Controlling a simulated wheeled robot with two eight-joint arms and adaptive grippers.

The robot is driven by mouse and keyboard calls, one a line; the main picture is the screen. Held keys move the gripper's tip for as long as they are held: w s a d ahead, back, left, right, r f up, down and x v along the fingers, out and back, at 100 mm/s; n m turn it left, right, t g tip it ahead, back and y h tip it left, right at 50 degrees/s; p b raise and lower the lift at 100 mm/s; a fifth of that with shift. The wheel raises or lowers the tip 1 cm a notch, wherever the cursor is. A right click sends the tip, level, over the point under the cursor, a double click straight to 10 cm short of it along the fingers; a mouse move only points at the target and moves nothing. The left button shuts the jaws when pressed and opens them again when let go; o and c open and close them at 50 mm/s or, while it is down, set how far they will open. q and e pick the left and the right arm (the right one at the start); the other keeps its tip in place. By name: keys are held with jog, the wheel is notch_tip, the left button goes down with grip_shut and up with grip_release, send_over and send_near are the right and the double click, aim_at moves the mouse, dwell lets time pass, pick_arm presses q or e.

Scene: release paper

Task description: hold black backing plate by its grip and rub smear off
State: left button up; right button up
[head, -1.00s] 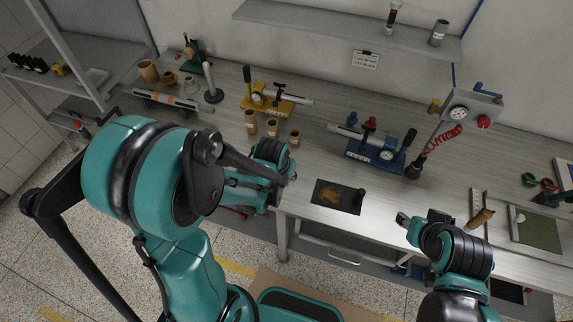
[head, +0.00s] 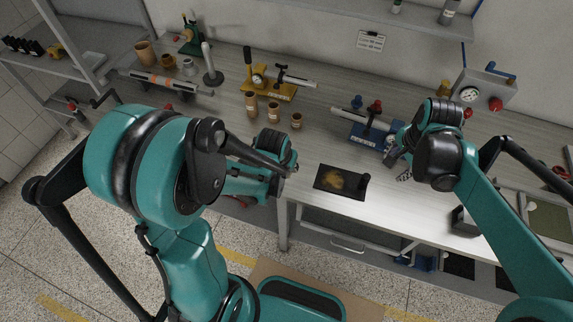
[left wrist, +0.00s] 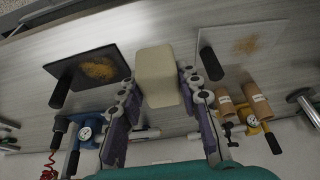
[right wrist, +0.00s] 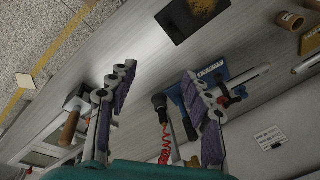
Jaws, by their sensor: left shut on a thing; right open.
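The black backing plate (head: 326,177) lies flat on the bench near its front edge, with a yellow-brown smear (head: 338,181) on it. Its dark upright grip (head: 364,182) stands at its right end; the left wrist view shows this grip (left wrist: 60,92) too. My left gripper (left wrist: 158,78) is shut on a beige block (left wrist: 157,65), between the black plate and a pale plate (left wrist: 272,62) with a brown smear; my arm hides the pale plate in the head view. My right gripper (head: 401,166) is open and empty, to the right of the black plate's grip and apart from it.
A blue press (head: 368,135) with a gauge stands behind my right gripper. A yellow press (head: 275,92) and several brown cups (head: 272,113) stand further back left. A gauge box (head: 484,88) with a red knob is at the back right. Bare bench surrounds the black plate.

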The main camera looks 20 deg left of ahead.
aim_at(364, 183)
pick_arm(q)
notch_tip(364, 183, down, 3)
jog(key=shift+b, duration=1.25)
pick_arm(e)
jog(key=w+a+f+m+g, duration=0.1)
jog(key=w+f+m, duration=0.1)
jog(key=f, duration=0.2)
jog(key=w+a+f+m, duration=0.1)
jog(key=w+a+f, duration=0.1)
jog(key=f, duration=0.2)
jog(key=w+a+f+m+g, duration=0.1)
jog(key=w+f+m, duration=0.1)
jog(key=f, duration=0.2)
jog(key=shift+w+a+m+g, duration=0.15)
jog(key=shift+w+m+g, duration=0.15)
jog(key=shift+w, duration=0.05)
pick_arm(q)
notch_tip(364, 183, down, 8)
jog(key=b, duration=0.7)
jog(key=shift+r+b, duration=0.1)
jog(key=shift+b, duration=0.25)
pick_arm(e)
notch_tip(364, 183, down, 12)
grip_shut()
